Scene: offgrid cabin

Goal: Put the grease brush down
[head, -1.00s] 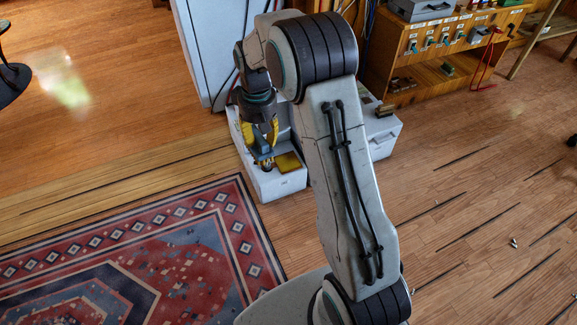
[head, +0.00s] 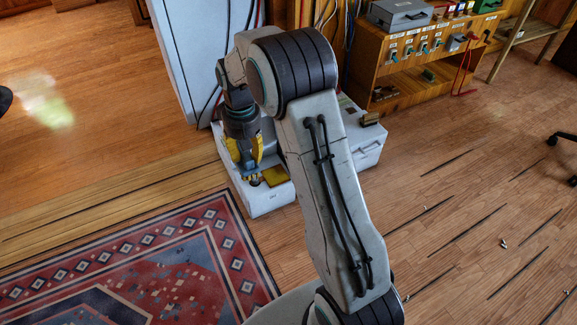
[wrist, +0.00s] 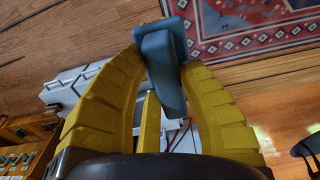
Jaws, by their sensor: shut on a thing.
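My gripper (head: 247,168) points down over the front left part of a low white unit (head: 270,203) in the head view. Its yellow fingers are shut on a blue-grey piece, which I take to be the grease brush (head: 250,171). In the wrist view the grease brush (wrist: 165,62) sits between the fingertips of my gripper (wrist: 160,60), with its blunt blue-grey body tilted. Its lower end looks dark in the head view and lies close to the unit's top; I cannot tell whether it touches.
A flat yellow pad (head: 276,176) lies on the unit just right of the brush. A tall white cabinet (head: 190,50) stands behind. A patterned rug (head: 150,265) lies in front. A wooden bench (head: 400,60) with switches stands at the back right.

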